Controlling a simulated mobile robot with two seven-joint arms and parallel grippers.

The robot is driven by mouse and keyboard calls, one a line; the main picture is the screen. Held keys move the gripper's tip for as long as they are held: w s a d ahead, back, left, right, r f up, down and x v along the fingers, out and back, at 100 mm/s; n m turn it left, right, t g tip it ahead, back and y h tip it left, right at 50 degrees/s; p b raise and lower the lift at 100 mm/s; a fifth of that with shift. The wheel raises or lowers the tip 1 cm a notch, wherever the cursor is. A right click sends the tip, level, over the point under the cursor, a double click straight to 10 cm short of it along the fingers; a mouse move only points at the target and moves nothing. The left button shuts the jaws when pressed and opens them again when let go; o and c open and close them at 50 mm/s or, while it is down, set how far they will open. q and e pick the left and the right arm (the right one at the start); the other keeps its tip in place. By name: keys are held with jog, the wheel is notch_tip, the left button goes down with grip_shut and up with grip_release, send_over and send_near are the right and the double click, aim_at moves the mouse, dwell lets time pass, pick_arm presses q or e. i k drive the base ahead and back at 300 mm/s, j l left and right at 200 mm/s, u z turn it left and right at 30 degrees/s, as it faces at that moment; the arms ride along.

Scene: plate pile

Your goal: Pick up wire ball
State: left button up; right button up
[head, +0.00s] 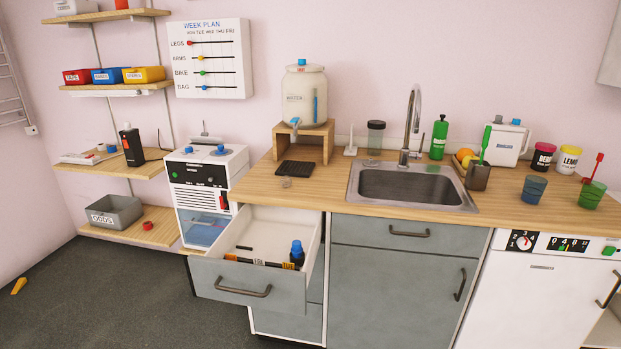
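Neither of my grippers shows in the head view, and nothing is seen touching the lump.
An open drawer (246,287) juts out below the lump, holding a blue-capped bottle (297,252) and other items. A water dispenser (304,97) on a wooden stand (327,141) is behind the mat. The sink (413,186) lies to the right. Counter between lump and sink is clear.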

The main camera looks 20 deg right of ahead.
aim_at(289, 185)
jog(key=i+j+z, duration=0.15)
jog(key=j, duration=0.25)
jog(key=i+j+z, duration=0.2)
jog(key=i+j, duration=0.3)
jog(key=j, duration=0.15)
jog(key=i+j, duration=0.15)
jog(key=i+j+z, duration=0.1)
jog(key=j, duration=0.3)
